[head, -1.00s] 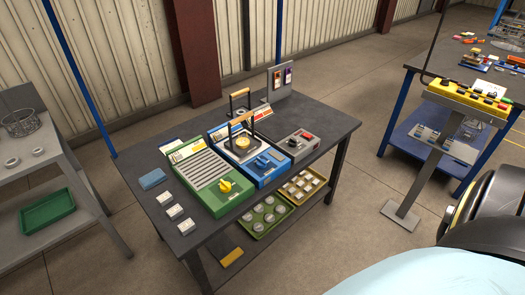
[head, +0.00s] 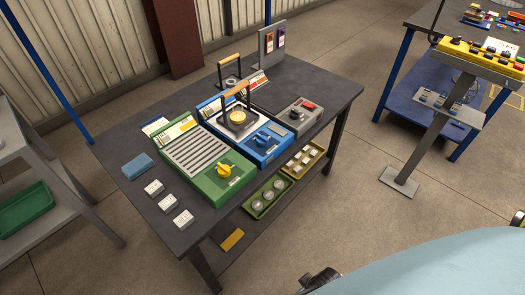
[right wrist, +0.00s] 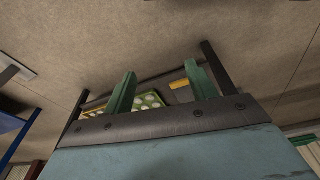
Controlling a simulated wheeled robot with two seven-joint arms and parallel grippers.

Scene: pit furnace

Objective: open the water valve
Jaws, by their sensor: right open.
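A blue unit (head: 255,152) with a blue valve-like handle (head: 262,139) stands on the dark workbench. Left of it is a green slotted unit (head: 196,160) with a yellow handle (head: 225,171). I cannot read their labels, so which one is the water valve is not certain; the blue handle looks likeliest. My right gripper (right wrist: 158,78) shows in the right wrist view with its two green fingers apart and nothing between them. It is apart from both units. My left gripper is not in view.
The workbench (head: 330,90) also holds a grey box with a red part (head: 304,112), white blocks (head: 168,202) and a blue block (head: 137,166). Trays lie on its lower shelf. A yellow control panel (head: 478,58) on a post stands at right. Floor (head: 350,200) before the bench is clear.

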